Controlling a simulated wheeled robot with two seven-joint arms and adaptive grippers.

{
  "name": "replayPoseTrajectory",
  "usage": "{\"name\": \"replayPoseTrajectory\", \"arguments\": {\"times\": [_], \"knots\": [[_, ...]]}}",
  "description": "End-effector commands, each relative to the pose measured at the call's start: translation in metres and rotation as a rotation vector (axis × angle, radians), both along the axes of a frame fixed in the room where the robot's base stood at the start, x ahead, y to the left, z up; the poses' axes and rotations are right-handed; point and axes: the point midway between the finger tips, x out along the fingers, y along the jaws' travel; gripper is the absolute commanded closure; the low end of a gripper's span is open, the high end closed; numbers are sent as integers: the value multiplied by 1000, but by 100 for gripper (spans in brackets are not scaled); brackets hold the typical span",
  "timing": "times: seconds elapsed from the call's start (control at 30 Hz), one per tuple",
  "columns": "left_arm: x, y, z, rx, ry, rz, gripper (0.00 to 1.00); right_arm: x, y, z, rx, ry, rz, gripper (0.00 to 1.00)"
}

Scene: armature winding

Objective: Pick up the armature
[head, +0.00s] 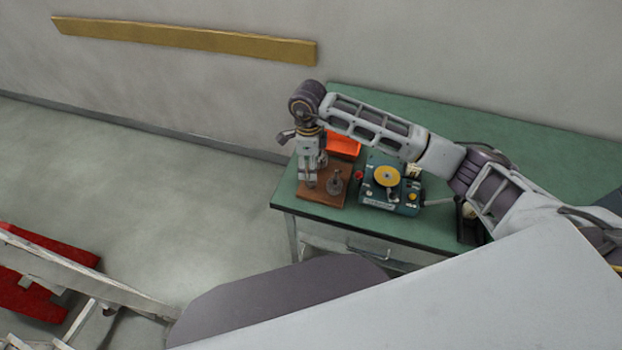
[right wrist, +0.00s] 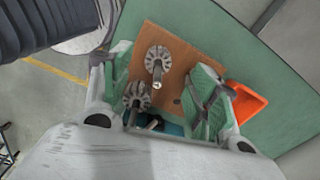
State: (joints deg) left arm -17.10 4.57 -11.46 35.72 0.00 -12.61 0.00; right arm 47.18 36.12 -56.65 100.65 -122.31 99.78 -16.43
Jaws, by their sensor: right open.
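Two dark armatures with toothed round heads and shafts show in the right wrist view. One armature (right wrist: 158,58) is between the fingertips, and another armature (right wrist: 137,97) is nearer the left finger. Both are on a brown wooden board (right wrist: 180,50). In the head view one armature (head: 334,184) stands on the board (head: 322,198), just right of my right gripper (head: 309,182). The right gripper (right wrist: 161,66) is open and points down over the board, with its fingers apart and nothing clasped. The gripper hides part of the board in the head view. My left gripper is not in view.
A teal winding machine (head: 378,203) with a yellow disc stands right of the board. An orange bin (head: 345,145) is behind the board and also shows in the right wrist view (right wrist: 245,103). The green table (head: 525,160) has free room at the back right.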

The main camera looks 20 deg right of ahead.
Motion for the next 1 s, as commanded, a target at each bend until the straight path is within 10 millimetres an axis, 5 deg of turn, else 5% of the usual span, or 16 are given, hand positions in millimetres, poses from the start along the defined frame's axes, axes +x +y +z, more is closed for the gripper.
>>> {"name": "replayPoseTrajectory", "arguments": {"times": [0.67, 1.0], "knots": [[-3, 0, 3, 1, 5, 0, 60, -1, -1, -17, 0, 0, 0, 40], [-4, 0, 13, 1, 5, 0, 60, -4, -6, -43, 1, 2, 0, 40]]}}
